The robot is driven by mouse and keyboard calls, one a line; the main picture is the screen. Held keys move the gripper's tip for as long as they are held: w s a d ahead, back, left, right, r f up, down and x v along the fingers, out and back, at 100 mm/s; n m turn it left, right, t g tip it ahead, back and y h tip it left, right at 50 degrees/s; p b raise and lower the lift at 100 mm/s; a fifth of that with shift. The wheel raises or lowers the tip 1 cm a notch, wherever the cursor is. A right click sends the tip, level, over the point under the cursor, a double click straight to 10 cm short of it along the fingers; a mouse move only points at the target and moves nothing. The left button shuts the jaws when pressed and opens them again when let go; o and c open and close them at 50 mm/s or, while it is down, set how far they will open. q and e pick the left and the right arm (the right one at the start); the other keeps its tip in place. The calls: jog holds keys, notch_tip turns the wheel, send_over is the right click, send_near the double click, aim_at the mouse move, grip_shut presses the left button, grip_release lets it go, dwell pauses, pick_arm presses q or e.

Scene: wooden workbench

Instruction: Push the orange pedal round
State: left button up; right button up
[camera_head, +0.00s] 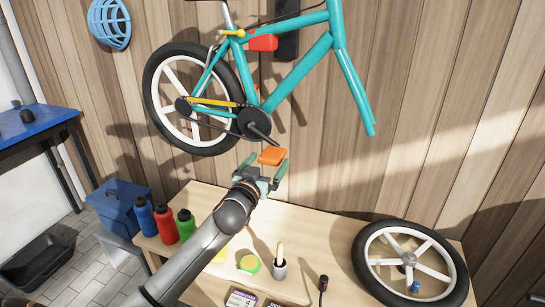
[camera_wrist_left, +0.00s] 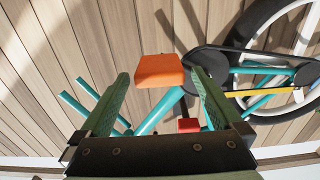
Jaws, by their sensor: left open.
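The orange pedal (camera_head: 271,156) hangs at the lower end of the bike's dark crank (camera_head: 258,131), below the chainring. In the left wrist view the orange pedal (camera_wrist_left: 160,71) shows just beyond the fingertips, in line with the gap between them. My left gripper (camera_head: 265,167) is open and empty, with one green finger on each side of the gap. It also shows in the left wrist view (camera_wrist_left: 160,85). I cannot tell whether a finger touches the pedal. The teal bike (camera_head: 295,62) is held up against the wooden wall. My right gripper is not in view.
The wooden workbench (camera_head: 318,225) stands below the bike. On it are blue, red (camera_head: 165,224) and green bottles at the left, a cup (camera_head: 280,269), a tape roll (camera_head: 248,262) and a loose wheel (camera_head: 410,265) at the right. The rear wheel (camera_head: 165,75) is left of the crank.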

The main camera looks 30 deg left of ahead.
aim_at(277, 148)
pick_arm(q)
jog(key=shift+x, duration=1.85)
grip_shut()
